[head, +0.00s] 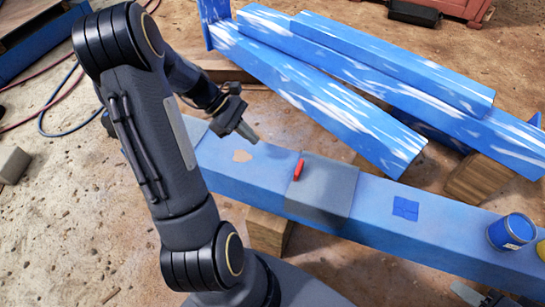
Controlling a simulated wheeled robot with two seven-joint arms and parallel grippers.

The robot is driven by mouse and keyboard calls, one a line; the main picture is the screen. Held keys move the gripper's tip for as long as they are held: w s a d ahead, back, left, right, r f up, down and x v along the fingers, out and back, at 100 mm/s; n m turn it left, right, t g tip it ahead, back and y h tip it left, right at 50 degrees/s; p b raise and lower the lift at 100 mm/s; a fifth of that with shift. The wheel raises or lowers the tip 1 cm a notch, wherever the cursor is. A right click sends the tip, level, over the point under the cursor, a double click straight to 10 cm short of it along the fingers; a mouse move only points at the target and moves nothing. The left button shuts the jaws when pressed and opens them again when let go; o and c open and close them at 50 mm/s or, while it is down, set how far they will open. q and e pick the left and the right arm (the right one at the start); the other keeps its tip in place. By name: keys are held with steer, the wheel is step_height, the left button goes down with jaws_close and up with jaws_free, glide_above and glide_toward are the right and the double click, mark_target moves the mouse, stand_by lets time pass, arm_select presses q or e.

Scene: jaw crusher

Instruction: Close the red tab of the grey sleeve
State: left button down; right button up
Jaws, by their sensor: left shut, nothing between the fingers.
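The grey sleeve (325,192) wraps around the long blue beam (385,212) near its middle. The red tab (298,170) stands up from the sleeve's left part, near its left edge. My left gripper (250,136) is shut and empty, above the far edge of the beam, left of the red tab and apart from it. My right gripper is not clearly visible; only a small piece of dark and light hardware shows at the bottom right, and I cannot tell what it is.
A blue can (511,232) stands on the beam's right end, with a yellow can (541,250) beside it. A blue square patch (405,208) lies on the beam. Painted blue beams (340,95) lie behind. Wooden blocks (268,232) support the beam.

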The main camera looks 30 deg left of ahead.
arm_select(q)
steer(key=b+x, duration=0.3)
steer(key=x, duration=0.7)
steer(key=shift+s+b, duration=0.1)
steer(key=shift+b, duration=0.2)
steer(key=d, duration=0.3)
steer(key=shift+w+d+r+b, duration=0.1)
steer(key=shift+w+r+b, duration=0.05)
steer(key=shift+w+b, duration=0.25)
steer(key=shift+w+d, duration=0.1)
steer(key=shift+d, duration=0.2)
steer(key=w+d+p, duration=0.1)
steer(key=w+d, duration=0.1)
steer(key=d, duration=0.5)
steer(key=w+d+p, duration=0.1)
steer(key=d, duration=0.7)
steer(key=w+d, duration=0.2)
steer(key=d, duration=0.6)
steer(key=shift+w+d+r+p, duration=0.1)
steer(key=shift+w+d+p, duration=0.2)
steer(key=shift+p, duration=0.1)
steer(key=shift+d, duration=0.25)
steer(key=shift+r, duration=0.1)
